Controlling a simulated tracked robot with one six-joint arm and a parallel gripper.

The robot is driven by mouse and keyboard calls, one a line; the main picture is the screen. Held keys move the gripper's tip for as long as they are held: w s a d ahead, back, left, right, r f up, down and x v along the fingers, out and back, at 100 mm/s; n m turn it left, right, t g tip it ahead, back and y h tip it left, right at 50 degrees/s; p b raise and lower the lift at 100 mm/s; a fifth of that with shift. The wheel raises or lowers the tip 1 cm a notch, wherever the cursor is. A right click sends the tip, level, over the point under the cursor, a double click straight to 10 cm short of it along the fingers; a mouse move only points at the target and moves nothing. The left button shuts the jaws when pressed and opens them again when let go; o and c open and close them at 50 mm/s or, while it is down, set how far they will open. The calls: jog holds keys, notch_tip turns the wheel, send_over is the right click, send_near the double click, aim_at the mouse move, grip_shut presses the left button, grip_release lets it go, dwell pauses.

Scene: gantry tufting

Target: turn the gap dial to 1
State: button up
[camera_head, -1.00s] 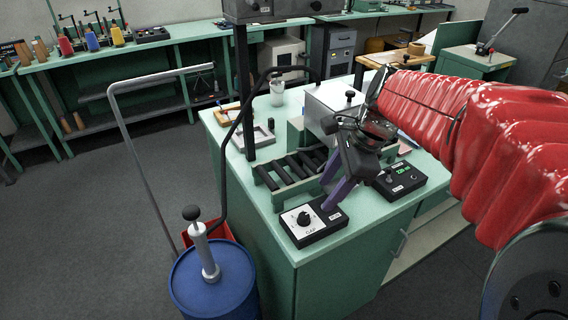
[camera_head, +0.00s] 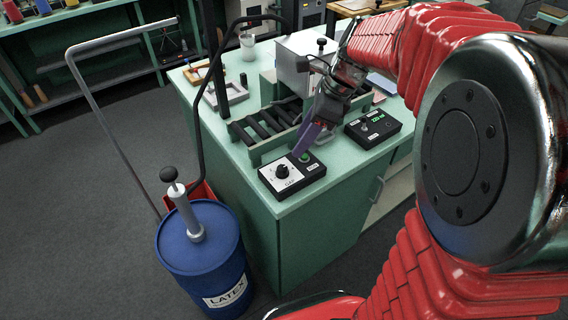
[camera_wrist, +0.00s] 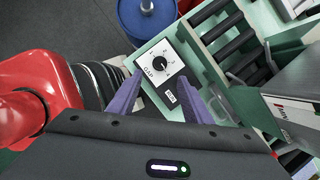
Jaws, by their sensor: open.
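The gap dial is a black knob (camera_head: 282,172) on the white plate of a small dark box (camera_head: 290,188) at the green bench's near corner. In the wrist view the knob (camera_wrist: 160,63) sits beyond my fingertips, on a plate marked GAP with a few numbers around it. Its exact setting is too small to read surely. A green button (camera_head: 304,157) is on the same box. My gripper (camera_head: 312,142) has purple fingers and is open and empty, close above the box. In the wrist view the fingers (camera_wrist: 166,98) spread on either side of the box, short of the knob.
A black roller frame (camera_head: 266,128) stands right behind the dial box. A second control box with a green display (camera_head: 373,127) is to the right. A blue latex drum with a pump (camera_head: 200,256) stands on the floor at the bench's left. A hose hangs near it.

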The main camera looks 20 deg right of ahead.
aim_at(283, 168)
jog(key=x, duration=1.1)
jog(key=shift+a+f, duration=0.1)
jog(key=shift+f, duration=0.05)
jog(key=shift+c, duration=0.3)
jog(key=c, duration=0.9)
jog(key=shift+a, duration=0.15)
jog(key=shift+c, duration=0.4)
